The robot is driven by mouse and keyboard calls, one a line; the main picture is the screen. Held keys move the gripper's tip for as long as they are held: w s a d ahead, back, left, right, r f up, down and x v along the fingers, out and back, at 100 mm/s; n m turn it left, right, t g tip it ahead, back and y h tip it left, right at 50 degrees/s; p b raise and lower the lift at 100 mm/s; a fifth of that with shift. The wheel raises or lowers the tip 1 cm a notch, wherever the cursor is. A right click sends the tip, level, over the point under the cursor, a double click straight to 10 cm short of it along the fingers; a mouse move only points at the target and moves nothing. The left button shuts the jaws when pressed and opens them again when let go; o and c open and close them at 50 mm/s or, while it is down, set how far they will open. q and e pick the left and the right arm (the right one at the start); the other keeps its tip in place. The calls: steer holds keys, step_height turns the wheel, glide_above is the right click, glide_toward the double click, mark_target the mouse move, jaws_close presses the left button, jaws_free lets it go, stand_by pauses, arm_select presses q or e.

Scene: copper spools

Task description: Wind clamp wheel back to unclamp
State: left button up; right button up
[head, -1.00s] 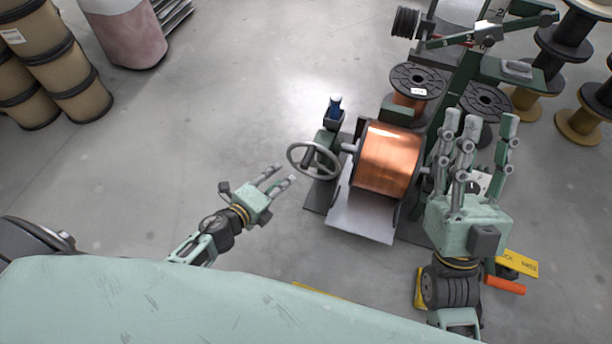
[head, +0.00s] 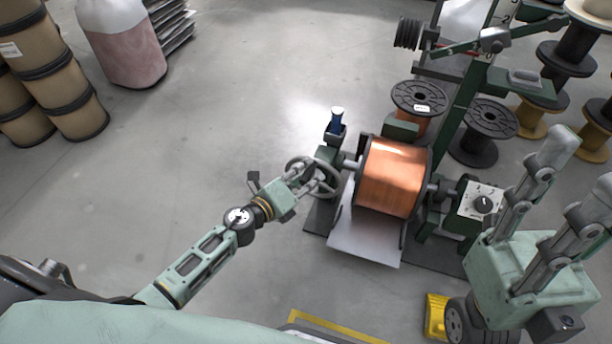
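The grey clamp wheel (head: 330,174) is a spoked handwheel at the left end of the spool stand. My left gripper (head: 309,178) is at the wheel's left side, its fingers overlapping the rim. I cannot tell whether they are closed on it. The copper spool (head: 391,178) sits in the stand to the right of the wheel, with a shaft between them. My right gripper (head: 580,174) is open and empty at the lower right, in front of the stand, its fingers apart.
A dial box (head: 482,200) is right of the spool. Black-flanged spools (head: 484,125) stand behind. Brown drums (head: 62,90) stand far left. The floor left of the wheel is clear.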

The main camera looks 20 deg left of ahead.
arm_select(q)
steer(key=shift+w+f, duration=0.1)
steer(key=shift+w, duration=0.05)
steer(key=shift+c, duration=0.2)
steer(key=c, duration=0.7)
jaws_close()
steer(key=shift+f, duration=0.1)
